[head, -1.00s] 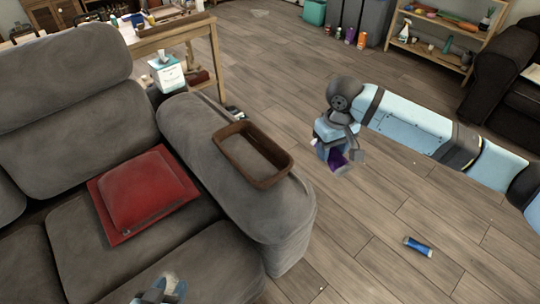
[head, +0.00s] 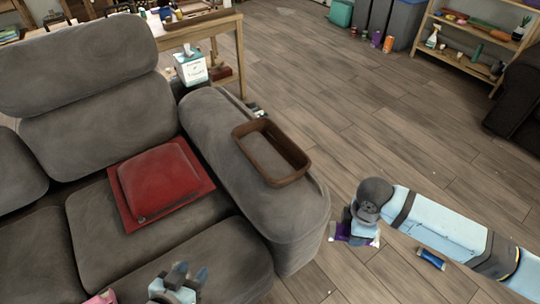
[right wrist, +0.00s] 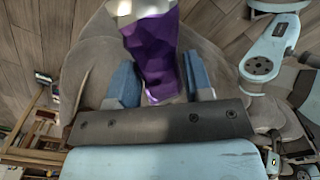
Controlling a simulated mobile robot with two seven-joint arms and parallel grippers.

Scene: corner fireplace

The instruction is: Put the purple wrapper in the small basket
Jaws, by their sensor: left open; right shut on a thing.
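The small brown basket (head: 305,163) stands empty on the grey sofa's armrest in the head view. The purple wrapper (head: 343,236), with silvery ends, is in my right gripper (head: 356,240), over the floor to the right of and below the basket in the picture. In the right wrist view the wrapper (right wrist: 160,52) sticks out from between the blue fingers of the right gripper (right wrist: 161,82). My left gripper (head: 190,271) is open and empty at the bottom edge, in front of the sofa seat.
The sofa armrest (head: 290,222) lies between my two grippers. A red cushion (head: 160,180) lies on the seat. A blue can (head: 430,259) lies on the floor near my right arm. A tissue box (head: 191,70) stands behind the armrest. Something pink (head: 101,297) shows at the bottom edge.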

